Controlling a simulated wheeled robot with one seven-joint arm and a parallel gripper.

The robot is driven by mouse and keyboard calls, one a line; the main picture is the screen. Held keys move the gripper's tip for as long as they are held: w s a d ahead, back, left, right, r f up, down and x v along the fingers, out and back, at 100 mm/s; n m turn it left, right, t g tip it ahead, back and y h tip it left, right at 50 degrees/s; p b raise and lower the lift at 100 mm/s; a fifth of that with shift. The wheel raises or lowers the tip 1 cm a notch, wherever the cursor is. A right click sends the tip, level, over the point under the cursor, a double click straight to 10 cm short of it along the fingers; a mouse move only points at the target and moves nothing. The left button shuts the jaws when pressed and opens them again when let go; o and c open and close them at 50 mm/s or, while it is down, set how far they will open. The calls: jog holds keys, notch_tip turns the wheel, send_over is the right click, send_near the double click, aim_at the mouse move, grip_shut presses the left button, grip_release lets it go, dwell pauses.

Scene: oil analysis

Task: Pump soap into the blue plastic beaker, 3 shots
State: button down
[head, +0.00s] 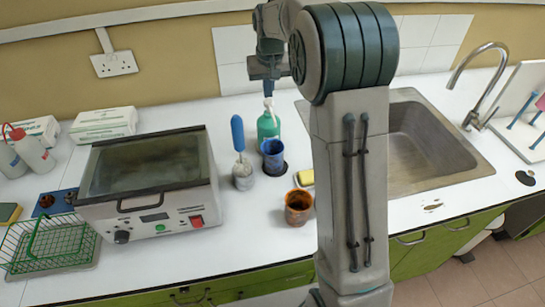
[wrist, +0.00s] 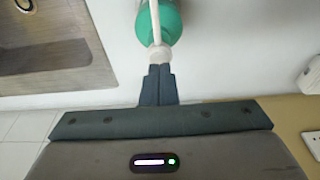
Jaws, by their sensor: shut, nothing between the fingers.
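The green soap bottle (head: 268,127) with a white pump stands upright on the counter behind the blue plastic beaker (head: 272,150). The beaker stands upright on a dark round spot, just in front of the bottle. Its inside is hard to make out. My gripper (head: 268,93) points down directly above the pump. In the wrist view my gripper (wrist: 159,68) is shut and empty, its fingertips at the white pump head (wrist: 160,53). I cannot tell whether they touch it. The green bottle (wrist: 172,22) is partly cut off there, and the beaker does not show.
A blue-handled brush in a jar (head: 242,170) stands left of the beaker. A heated bath (head: 150,180) stands left, the sink (head: 420,150) right. My arm hides some counter between.

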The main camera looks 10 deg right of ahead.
jog(key=shift+f+b, duration=0.75)
jog(key=shift+f, duration=0.6)
jog(key=shift+r+p, duration=1.05)
jog(key=shift+r, duration=0.4)
jog(key=shift+r, duration=0.1)
jog(key=shift+r+p, duration=2.35)
jog(key=shift+r, duration=0.55)
